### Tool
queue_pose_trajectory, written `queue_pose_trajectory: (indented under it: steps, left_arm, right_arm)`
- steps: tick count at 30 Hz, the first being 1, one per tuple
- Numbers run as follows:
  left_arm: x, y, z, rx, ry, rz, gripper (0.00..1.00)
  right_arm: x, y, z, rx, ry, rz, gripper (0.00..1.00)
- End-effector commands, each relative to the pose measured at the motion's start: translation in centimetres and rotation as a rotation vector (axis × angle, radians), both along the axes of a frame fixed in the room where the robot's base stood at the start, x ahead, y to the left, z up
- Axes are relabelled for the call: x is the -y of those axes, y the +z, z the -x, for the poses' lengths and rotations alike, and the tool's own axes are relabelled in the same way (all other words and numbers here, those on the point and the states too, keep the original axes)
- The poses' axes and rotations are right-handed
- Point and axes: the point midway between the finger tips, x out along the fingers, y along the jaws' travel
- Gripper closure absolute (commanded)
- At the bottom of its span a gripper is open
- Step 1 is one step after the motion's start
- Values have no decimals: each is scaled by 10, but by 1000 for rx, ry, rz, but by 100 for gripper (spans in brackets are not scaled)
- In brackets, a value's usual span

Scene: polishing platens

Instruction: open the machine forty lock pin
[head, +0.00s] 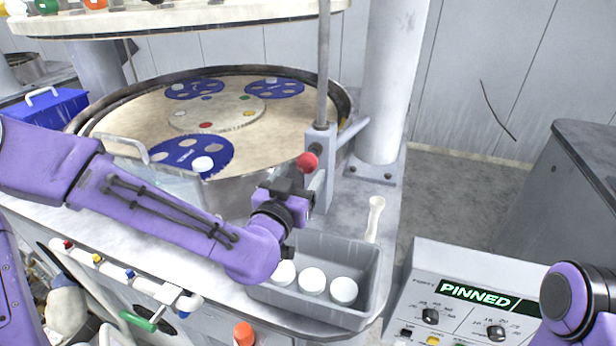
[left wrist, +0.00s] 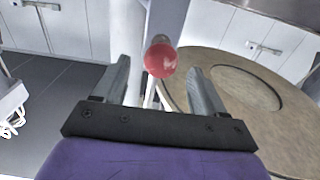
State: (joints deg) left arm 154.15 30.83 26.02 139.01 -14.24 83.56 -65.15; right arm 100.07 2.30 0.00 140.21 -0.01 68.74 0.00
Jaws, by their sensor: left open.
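The lock pin shows as a red ball knob (head: 307,162) on a grey bracket (head: 320,150) at the foot of the vertical rod, at the right edge of the round machine. My left gripper (head: 296,180) is just in front of the knob, partly hidden by its own wrist. In the left wrist view the red knob (left wrist: 161,60) sits between the two open fingers (left wrist: 162,85), near their tips. I see a gap on each side of it. A panel display (head: 477,295) reads "PINNED". My right arm (head: 575,300) shows at the lower right, but its gripper is out of view.
A grey tray (head: 372,262) with several white round pieces lies below my left wrist. A white pestle-like piece (head: 375,218) stands behind it. The platen (head: 120,115) carries blue discs. A thick white column (head: 392,80) rises behind the bracket.

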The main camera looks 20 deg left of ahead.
Motion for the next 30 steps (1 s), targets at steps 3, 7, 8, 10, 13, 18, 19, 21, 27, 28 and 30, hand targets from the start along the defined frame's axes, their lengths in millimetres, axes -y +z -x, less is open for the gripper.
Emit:
queue_pose_trajectory:
  steps: [3,7,8,10,13,18,19,21,27,28,30]
  left_arm:
    - [-1,2,-30,-4,5,-1,29]
    - [0,2,-53,-4,6,-1,29]
    - [0,2,-56,-4,6,-2,29]
    - [0,2,-63,-4,6,-2,29]
    - [1,2,-67,-4,4,-3,29]
    - [1,2,-67,-4,4,-3,29]
    - [1,2,-67,-4,4,-3,29]
    - [0,2,-67,-4,5,-3,48]
    - [0,2,-67,-4,5,-3,100]
    - [1,2,-67,-4,5,-3,100]
    - [4,2,-65,-3,-3,-4,100]
  right_arm:
    - [0,5,0,1,0,1,100]
    - [0,5,0,1,0,1,100]
    - [0,5,0,1,0,1,100]
    - [0,5,0,1,0,1,100]
    - [0,5,0,1,0,1,100]
    - [0,5,0,1,0,1,100]
    - [0,5,0,1,0,1,100]
    - [0,5,0,1,0,1,100]
    - [0,5,0,0,0,0,100]
    - [0,5,0,0,0,0,100]
    - [0,4,0,0,0,0,100]
